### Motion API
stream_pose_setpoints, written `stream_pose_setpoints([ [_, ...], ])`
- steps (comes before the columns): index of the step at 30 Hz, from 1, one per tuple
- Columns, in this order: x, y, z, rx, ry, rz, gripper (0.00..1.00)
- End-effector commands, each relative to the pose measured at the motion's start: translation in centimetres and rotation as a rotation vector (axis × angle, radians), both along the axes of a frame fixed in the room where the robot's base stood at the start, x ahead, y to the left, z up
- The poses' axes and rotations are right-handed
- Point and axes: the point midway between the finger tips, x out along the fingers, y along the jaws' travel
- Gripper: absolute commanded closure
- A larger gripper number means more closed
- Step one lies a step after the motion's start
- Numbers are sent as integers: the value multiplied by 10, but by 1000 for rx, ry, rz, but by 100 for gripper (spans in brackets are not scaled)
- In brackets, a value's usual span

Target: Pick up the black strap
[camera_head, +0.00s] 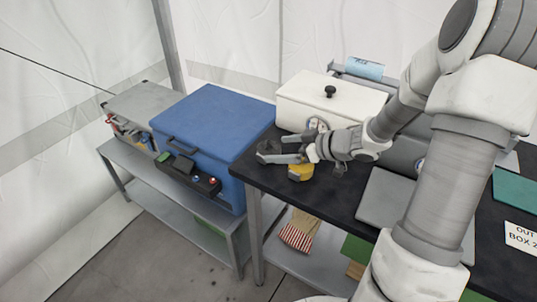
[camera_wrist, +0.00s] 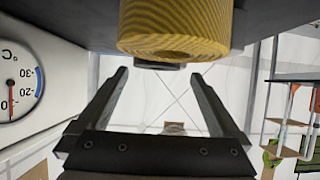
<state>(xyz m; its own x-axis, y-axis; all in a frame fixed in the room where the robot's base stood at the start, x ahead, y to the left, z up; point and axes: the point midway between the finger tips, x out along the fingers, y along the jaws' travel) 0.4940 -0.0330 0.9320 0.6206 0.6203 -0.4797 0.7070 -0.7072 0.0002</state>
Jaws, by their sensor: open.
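My gripper (camera_head: 272,150) is open above the left end of the black table, in front of the white box, with its fingers pointing left in the head view. In the wrist view, its two dark fingers (camera_wrist: 160,80) stand wide apart with nothing gripped between them. A small dark piece (camera_wrist: 158,65) shows past the yellow roll near the fingertips; it may be the black strap, but I cannot tell. A dark shape (camera_head: 268,146) at the fingertips in the head view is also unclear. The yellow roll (camera_head: 300,173) sits on the table close beside the gripper.
A white box (camera_head: 335,98) with a black knob and dial stands behind the gripper. A blue chest (camera_head: 215,120) stands to the left on a metal bench. A grey flat panel (camera_head: 385,200) lies on the table at the right. A striped cloth (camera_head: 298,233) is on the lower shelf.

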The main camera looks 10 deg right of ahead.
Motion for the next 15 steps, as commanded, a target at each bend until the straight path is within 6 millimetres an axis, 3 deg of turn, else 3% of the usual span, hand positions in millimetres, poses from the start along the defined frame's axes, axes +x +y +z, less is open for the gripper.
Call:
stream_pose_setpoints([
  [15,33,31,-26,0,0,0,0],
])
